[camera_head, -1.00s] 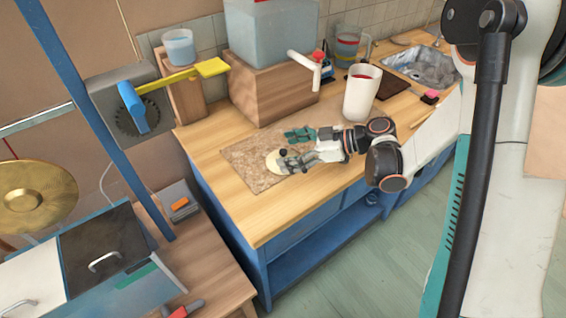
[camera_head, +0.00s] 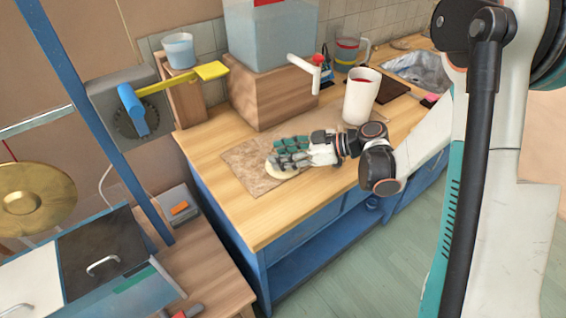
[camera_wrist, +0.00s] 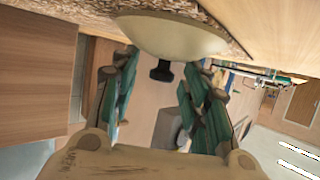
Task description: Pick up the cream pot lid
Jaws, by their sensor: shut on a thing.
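The cream pot lid (camera_head: 280,174) is at the front-left part of a brown speckled board (camera_head: 238,155) on the wooden worktop, partly hidden by my fingers. In the wrist view the pale lid (camera_wrist: 172,36) fills the top middle, with its black knob (camera_wrist: 162,71) pointing toward my palm. My gripper (camera_head: 278,161) is shut on the lid, with its green and grey fingers on either side of the knob; it also shows in the wrist view (camera_wrist: 161,75). I cannot tell whether the lid is clear of the board.
A white pitcher (camera_head: 361,98) with red inside stands behind my arm. A wooden block (camera_head: 272,95) bearing a clear tank (camera_head: 270,38) stands behind the board. A yellow paddle (camera_head: 211,71) reaches over the worktop's left part. A blue post (camera_head: 95,130) rises at left. The worktop's front-left corner is clear.

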